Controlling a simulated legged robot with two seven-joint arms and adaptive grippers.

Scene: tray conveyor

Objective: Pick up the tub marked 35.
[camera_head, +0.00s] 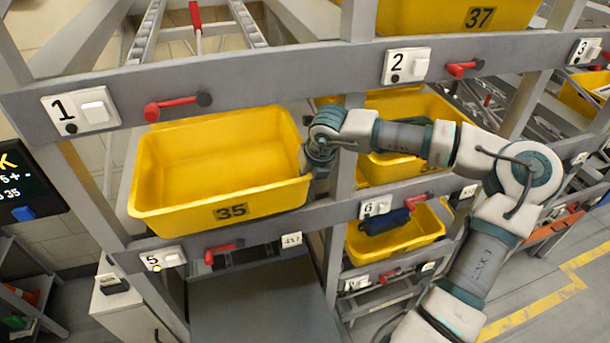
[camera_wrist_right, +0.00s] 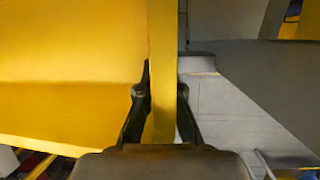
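The yellow tub marked 35 (camera_head: 230,212) sits at the shelf opening between plates 1 and 5, its front slightly over the lower rail. It looks empty. My right gripper (camera_head: 316,156) is at the tub's right side wall. In the right wrist view, the fingers of my right gripper (camera_wrist_right: 163,88) stand one on each side of the tub's yellow wall (camera_wrist_right: 163,40), tips closed against it. The far side of that grip is hidden in the head view. My left gripper is not in view.
A grey upper rail (camera_head: 300,72) with red levers runs above the tub, and a lower rail (camera_head: 265,226) runs under its front. A grey post (camera_head: 343,190) stands just right of my right gripper. Other yellow tubs, one marked 37 (camera_head: 440,14), fill neighbouring bays.

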